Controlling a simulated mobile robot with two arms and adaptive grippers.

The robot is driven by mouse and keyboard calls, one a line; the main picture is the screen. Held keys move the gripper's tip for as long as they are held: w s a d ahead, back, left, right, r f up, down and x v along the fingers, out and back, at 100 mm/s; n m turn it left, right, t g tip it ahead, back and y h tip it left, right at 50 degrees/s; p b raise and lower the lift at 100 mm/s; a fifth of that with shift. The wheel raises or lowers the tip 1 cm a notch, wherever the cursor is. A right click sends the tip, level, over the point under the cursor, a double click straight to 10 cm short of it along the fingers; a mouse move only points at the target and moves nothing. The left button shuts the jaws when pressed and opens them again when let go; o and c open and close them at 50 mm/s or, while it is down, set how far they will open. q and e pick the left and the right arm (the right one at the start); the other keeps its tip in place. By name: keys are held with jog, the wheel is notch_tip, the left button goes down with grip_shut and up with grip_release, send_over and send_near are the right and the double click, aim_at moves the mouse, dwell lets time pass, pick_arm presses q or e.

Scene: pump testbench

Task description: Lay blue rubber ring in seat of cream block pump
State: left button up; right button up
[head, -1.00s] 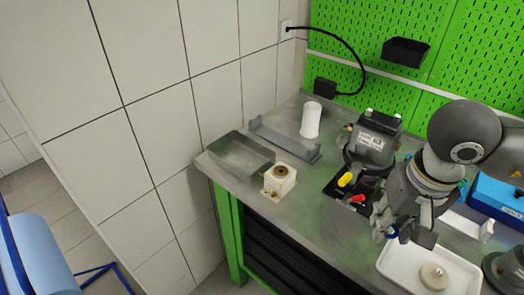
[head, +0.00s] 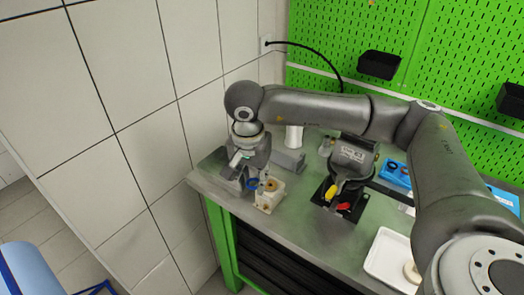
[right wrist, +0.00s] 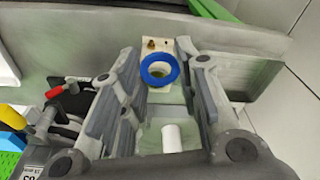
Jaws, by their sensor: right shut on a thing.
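The cream block pump (head: 268,200) stands on the bench near its front left corner, with a round brownish seat in its top. My right gripper (head: 256,183) is shut on the blue rubber ring (head: 252,186), just left of the pump in the head view. In the right wrist view the ring (right wrist: 160,83) is between the fingertips (right wrist: 158,62) and overlaps the cream block (right wrist: 153,46), hiding part of it. The ring appears to be held above the block; the gap cannot be judged. My left gripper is not in view.
A dark pump with yellow and red parts (head: 352,160) stands to the right. A white cylinder (head: 294,137) and a grey holder (head: 290,160) are behind the cream block. A white tray (head: 378,262) is at the front right. The bench between tray and block is clear.

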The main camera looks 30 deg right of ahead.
aim_at(271, 184)
jog(key=w+d+m+p, duration=0.1)
jog(key=d+m, duration=0.1)
jog(key=w+d+f+m+p, duration=0.1)
jog(key=d+m, duration=0.1)
jog(key=w+d+f+m+p, duration=0.1)
jog(key=w+d+m, duration=0.1)
jog(key=d+m, duration=0.1)
jog(key=shift+d+g+h, duration=0.1)
jog(key=shift+g+h, duration=0.2)
jog(key=shift+d+f+m, duration=0.15)
jog(key=shift+d+m, duration=0.1)
jog(key=shift+m, duration=0.05)
jog(key=shift+f+b, duration=0.75)
jog(key=shift+f, duration=0.6)
jog(key=shift+f+b, duration=0.4)
jog(key=shift+f, duration=0.35)
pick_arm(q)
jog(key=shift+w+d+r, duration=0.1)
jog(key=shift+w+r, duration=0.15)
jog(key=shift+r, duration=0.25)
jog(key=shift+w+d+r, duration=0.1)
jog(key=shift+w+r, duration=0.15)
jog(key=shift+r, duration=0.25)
pick_arm(e)
jog(key=shift+f, duration=0.45)
pick_arm(q)
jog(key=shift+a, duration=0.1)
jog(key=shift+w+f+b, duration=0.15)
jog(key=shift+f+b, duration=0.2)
jog(key=shift+b, duration=0.15)
